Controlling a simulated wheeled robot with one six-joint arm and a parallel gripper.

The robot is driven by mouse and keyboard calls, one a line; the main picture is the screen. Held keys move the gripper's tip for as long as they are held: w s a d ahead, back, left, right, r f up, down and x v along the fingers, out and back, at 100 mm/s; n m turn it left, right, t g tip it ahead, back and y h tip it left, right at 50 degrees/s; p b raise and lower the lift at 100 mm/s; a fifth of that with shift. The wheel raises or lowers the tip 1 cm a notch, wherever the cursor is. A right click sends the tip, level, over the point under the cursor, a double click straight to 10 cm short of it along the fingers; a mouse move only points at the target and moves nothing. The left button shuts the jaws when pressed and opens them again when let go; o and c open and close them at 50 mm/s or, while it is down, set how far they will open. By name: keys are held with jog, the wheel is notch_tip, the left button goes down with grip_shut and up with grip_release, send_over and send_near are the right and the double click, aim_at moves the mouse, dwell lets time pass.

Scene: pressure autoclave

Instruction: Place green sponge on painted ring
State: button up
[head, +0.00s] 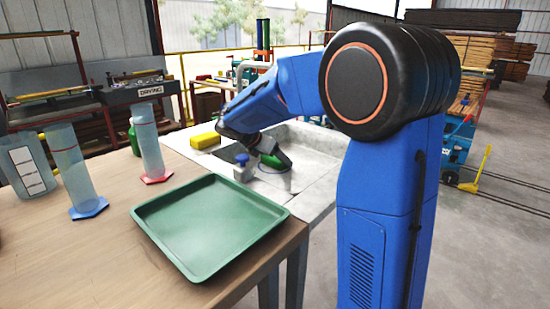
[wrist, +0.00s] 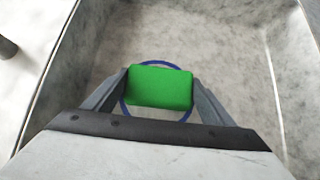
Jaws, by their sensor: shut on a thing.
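The green sponge (wrist: 160,87) is between the two fingers of my gripper (wrist: 160,92) in the wrist view, and the fingers are shut on its sides. Behind the sponge, a blue painted ring (wrist: 185,116) shows on the pale basin floor. The sponge covers the middle of the ring in this view; its height above the floor cannot be told. In the head view my gripper (head: 268,160) reaches down into the grey basin, with the green sponge (head: 270,162) partly hidden by it.
The basin (wrist: 284,75) has raised walls around the ring. On the wooden table stand a green tray (head: 208,225) and tall cylinders with blue (head: 72,165) and red (head: 150,145) bases.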

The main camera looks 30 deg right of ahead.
jog(key=o, duration=1.1)
jog(key=shift+r, duration=0.15)
jog(key=v, duration=1.2)
